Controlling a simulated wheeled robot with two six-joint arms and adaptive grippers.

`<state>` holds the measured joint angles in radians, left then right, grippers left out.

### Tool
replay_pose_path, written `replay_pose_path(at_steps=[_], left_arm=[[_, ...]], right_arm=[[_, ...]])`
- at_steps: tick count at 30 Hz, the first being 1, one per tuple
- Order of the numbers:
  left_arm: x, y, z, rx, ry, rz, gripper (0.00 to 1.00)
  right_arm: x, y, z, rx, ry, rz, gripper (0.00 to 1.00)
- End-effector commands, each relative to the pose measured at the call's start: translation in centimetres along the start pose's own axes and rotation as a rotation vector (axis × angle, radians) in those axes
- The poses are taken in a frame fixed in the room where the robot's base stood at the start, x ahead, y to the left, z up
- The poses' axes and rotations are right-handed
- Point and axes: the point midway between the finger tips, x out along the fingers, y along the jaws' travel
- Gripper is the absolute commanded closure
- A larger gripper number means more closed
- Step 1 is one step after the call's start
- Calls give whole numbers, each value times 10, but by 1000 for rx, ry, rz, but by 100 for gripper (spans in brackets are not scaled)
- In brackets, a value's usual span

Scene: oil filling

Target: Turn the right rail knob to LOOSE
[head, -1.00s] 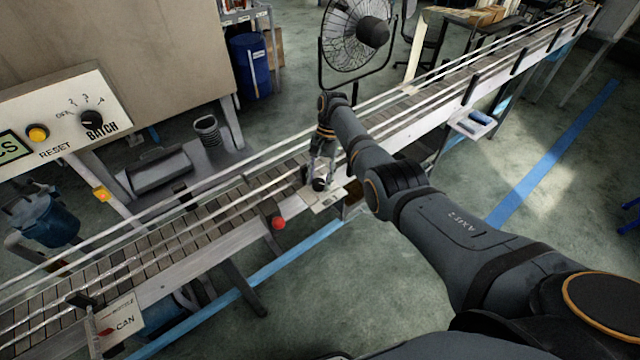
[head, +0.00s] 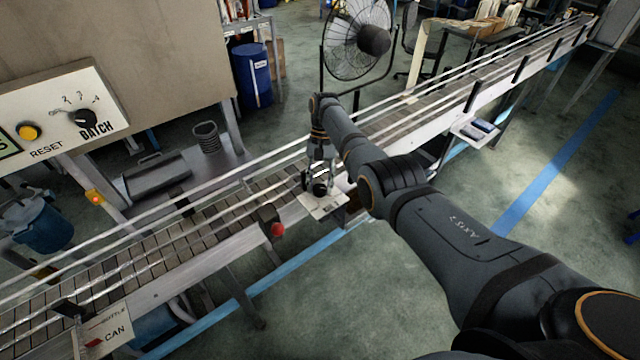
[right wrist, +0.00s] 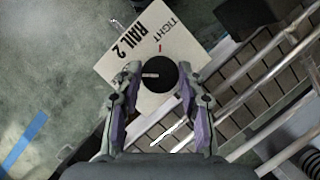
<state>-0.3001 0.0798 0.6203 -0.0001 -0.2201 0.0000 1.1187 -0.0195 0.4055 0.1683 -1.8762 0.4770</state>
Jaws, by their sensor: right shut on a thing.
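The right rail knob (right wrist: 160,76) is round and black, with a white pointer line that points left in the right wrist view. It sits on a pale plate (right wrist: 113,66) marked RAIL 2 and TIGHT; no LOOSE label is legible. In the head view the knob (head: 319,190) and its plate (head: 326,208) are at the conveyor's near side. My right gripper (right wrist: 157,84) is shut on the knob, one finger on each side; it also shows in the head view (head: 319,184). My left gripper is out of view.
The conveyor (head: 215,222) with its metal guide rails runs diagonally behind the knob. A red knob (head: 278,230) sticks out to the left. A BOTTLE/CAN plate (head: 108,335) is at lower left. The floor at right is clear.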

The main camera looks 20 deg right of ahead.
Motion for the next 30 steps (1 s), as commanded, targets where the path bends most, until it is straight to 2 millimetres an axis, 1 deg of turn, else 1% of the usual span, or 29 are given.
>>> replay_pose_path(at_steps=[2, 3, 7, 8, 19, 22, 23, 26, 30], left_arm=[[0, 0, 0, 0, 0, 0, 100], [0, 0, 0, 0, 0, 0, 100], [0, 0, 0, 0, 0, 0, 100], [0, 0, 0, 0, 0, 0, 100], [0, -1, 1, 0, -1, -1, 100], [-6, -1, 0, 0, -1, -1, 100], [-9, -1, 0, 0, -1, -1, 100], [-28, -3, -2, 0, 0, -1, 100], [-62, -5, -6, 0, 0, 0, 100]], right_arm=[[-1, 0, 0, 0, 2, -1, 93], [-1, 0, 0, 0, 2, -1, 59], [0, 0, 0, 1, 1, -1, 41], [0, 0, 0, 1, 1, -1, 39], [0, 0, 0, 2, 0, -1, 39], [-2, 1, 1, 23, 0, -10, 39], [-4, 1, 1, 42, 0, -17, 39], [-8, 3, 3, 150, 0, -60, 39], [-9, 5, 6, 396, -2, -162, 39]])
